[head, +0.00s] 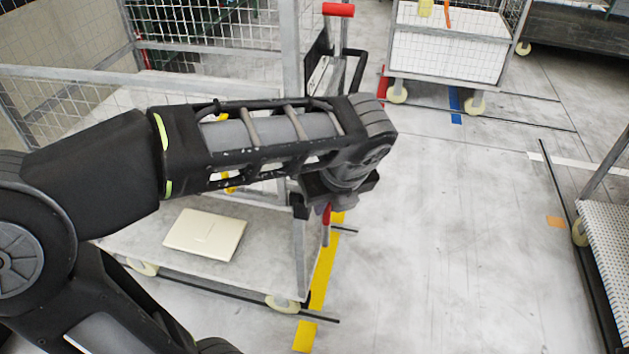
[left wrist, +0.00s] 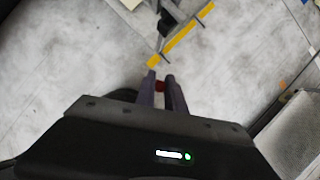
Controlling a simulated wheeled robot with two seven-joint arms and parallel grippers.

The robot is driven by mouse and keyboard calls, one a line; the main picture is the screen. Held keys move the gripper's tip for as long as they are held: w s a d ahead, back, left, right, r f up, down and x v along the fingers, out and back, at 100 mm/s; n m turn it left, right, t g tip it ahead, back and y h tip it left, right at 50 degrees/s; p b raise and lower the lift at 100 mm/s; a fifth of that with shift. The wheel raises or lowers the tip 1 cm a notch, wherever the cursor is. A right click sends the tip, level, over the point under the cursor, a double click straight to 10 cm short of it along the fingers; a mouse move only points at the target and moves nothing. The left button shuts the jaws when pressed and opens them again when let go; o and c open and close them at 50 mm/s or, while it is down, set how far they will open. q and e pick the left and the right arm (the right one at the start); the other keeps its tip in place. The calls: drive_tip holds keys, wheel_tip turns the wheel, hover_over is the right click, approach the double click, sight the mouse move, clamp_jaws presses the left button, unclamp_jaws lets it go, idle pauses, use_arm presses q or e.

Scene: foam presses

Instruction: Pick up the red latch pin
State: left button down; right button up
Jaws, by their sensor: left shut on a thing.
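My left gripper (head: 325,206) points down beside the corner of the near cart (head: 273,255), at the end of my arm that crosses the head view. In the left wrist view its two dark fingers (left wrist: 161,86) are close together, with a small red piece between them. This is the red latch pin (left wrist: 160,86), and the gripper is shut on it. In the head view, red of the pin (head: 326,214) shows just under the gripper. The fingers and gripper hide most of the pin, so I cannot tell whether it still sits in its latch. My right gripper is not in view.
A flat cream panel (head: 205,234) lies on the near cart's deck. A post with a red handle (head: 338,9) stands behind my arm. Another mesh cart (head: 450,50) stands at the back, and a perforated platform (head: 608,225) at the right. The floor between is clear.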

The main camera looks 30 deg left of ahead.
use_arm(q)
drive_tip(key=shift+s+d, duration=0.75)
drive_tip(key=shift+d, duration=0.25)
drive_tip(key=shift+w+f, duration=0.1)
drive_tip(key=w+d+f+n+g+h, duration=0.1)
drive_tip(key=w+f+n+g, duration=0.2)
drive_tip(key=f+n, duration=0.9)
drive_tip(key=w+d+f+n+g+h, duration=0.2)
drive_tip(key=w+f+n+g, duration=0.2)
drive_tip(key=w+f+n, duration=0.4)
wheel_tip(320, 180, down, 7)
drive_tip(key=n, duration=0.5)
drive_tip(key=shift+n, duration=0.3)
drive_tip(key=shift+d, duration=0.15)
